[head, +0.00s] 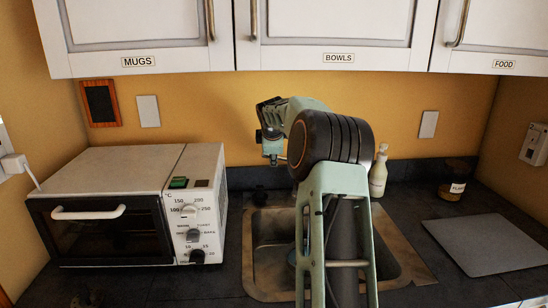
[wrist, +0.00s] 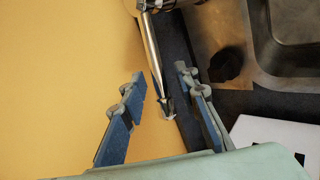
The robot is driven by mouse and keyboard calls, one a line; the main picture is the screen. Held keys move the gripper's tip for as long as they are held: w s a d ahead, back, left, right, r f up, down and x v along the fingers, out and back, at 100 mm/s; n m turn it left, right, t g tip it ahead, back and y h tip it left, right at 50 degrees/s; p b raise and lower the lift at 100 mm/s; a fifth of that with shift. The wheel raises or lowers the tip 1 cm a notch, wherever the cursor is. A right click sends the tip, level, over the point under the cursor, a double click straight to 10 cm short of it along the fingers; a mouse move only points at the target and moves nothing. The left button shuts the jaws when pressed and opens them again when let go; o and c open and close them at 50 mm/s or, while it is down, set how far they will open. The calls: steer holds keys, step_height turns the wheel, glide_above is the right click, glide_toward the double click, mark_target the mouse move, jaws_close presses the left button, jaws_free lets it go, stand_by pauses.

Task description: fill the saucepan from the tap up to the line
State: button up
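The metal sink (head: 270,225) is set in the dark counter, partly hidden behind my arm. My gripper (head: 272,150) is raised in front of the yellow wall above the sink's back left. In the wrist view its blue-padded fingers (wrist: 160,76) are apart. A slim metal rod, seemingly the tap's lever (wrist: 154,50), shows between them; I cannot tell whether they touch it. The sink also shows in the wrist view (wrist: 288,62). I cannot make out the saucepan or its line; my arm covers much of the basin.
A white toaster oven (head: 105,170) stands left of the sink. A pale bottle (head: 378,172), a labelled jar (head: 455,183) and a grey board (head: 485,243) are to the right. A black knob-like thing (wrist: 225,65) sits by the sink. Cupboards (head: 335,35) hang above.

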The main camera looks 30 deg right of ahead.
steer(key=shift+w+d+f, duration=0.2)
steer(key=shift+w+f, duration=0.15)
steer(key=shift+f, duration=0.1)
steer(key=shift+c, duration=0.6)
jaws_close()
